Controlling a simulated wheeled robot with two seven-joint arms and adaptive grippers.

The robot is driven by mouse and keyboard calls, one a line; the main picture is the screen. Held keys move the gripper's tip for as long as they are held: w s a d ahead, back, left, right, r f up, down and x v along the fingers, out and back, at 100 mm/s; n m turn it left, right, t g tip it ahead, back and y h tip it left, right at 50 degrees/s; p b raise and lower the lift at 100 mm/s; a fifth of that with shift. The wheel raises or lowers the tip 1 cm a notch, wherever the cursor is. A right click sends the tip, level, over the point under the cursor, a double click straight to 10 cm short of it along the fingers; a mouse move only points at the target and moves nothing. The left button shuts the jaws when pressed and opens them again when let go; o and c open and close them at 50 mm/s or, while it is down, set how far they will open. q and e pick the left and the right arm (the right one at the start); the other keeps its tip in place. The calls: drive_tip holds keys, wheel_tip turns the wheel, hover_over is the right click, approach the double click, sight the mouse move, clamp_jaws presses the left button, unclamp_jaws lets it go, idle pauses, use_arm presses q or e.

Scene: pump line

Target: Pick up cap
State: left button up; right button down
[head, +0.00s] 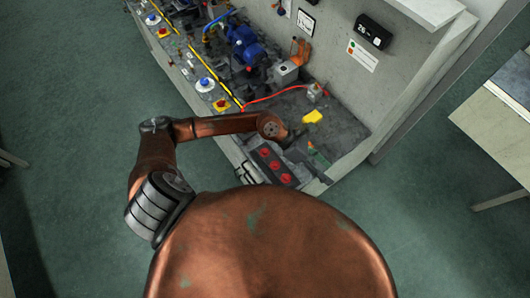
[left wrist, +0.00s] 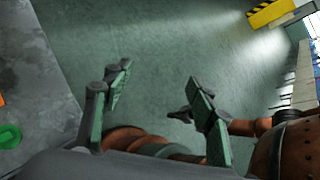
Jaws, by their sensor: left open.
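My left gripper (head: 290,138) is over the near right end of the bench, partly hidden by its own arm. In the left wrist view its two fingers (left wrist: 160,96) are spread, with only floor and parts of my body seen between them. A round green piece (left wrist: 9,136) lies on the grey surface at that view's left edge, outside the fingers. In the head view a small green piece (head: 312,149) shows just right of the gripper. I cannot tell which piece is the cap. A dark claw shape (left wrist: 180,114), perhaps my right gripper, shows behind one finger.
A dark tray with red round pieces (head: 264,152) sits at the bench's near edge. A yellow piece (head: 312,117) and a red cable (head: 272,96) lie behind the gripper. A blue pump (head: 246,46) stands farther left. A grey wall (head: 340,75) bounds the bench.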

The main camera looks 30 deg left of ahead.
use_arm(q)
drive_tip(key=a+f+m+g+y, duration=0.1)
drive_tip(key=a+f+m+y, duration=0.1)
drive_tip(key=a+f+y, duration=0.35)
drive_tip(key=m+y, duration=0.2)
drive_tip(key=y, duration=0.4)
hover_over(265, 151)
drive_tip(key=d, duration=0.1)
wheel_tip(265, 151, down, 4)
drive_tip(key=f, duration=0.2)
drive_tip(key=f+p, duration=0.1)
drive_tip(key=f, duration=0.1)
drive_tip(key=a+f, duration=0.1)
drive_tip(key=f, duration=0.2)
drive_tip(key=shift+s+p, duration=0.1)
drive_tip(key=shift+p, duration=0.3)
drive_tip(key=shift+f, duration=0.45)
drive_tip(key=shift+c, duration=0.6)
drive_tip(key=c, duration=1.2)
